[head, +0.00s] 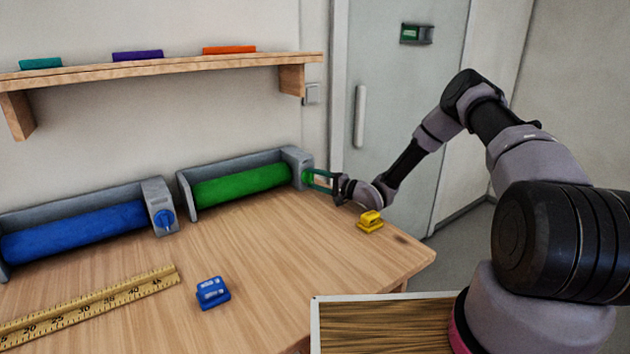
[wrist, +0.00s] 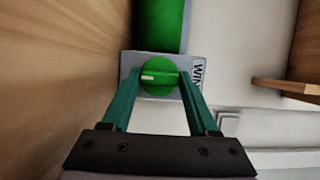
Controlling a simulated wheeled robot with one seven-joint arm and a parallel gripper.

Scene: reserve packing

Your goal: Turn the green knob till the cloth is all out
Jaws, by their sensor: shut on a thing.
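The green knob (wrist: 158,77) is on the grey end block of the holder with the green cloth roll. It has a ridge across it and a pale mark at its left. My gripper (wrist: 156,84) is shut on the knob, one teal finger on each side. In the head view my gripper (head: 314,178) reaches the holder's right end, and the knob is mostly hidden there. The green cloth (head: 243,185) lies rolled in its grey holder (head: 301,160). I see no loose cloth hanging from it.
A blue roll (head: 75,232) with a blue knob (head: 164,217) stands at the left. A yellow object (head: 370,221) sits below my wrist. A blue object (head: 213,292) and a yellow ruler (head: 95,305) lie in front. A shelf (head: 160,66) hangs above.

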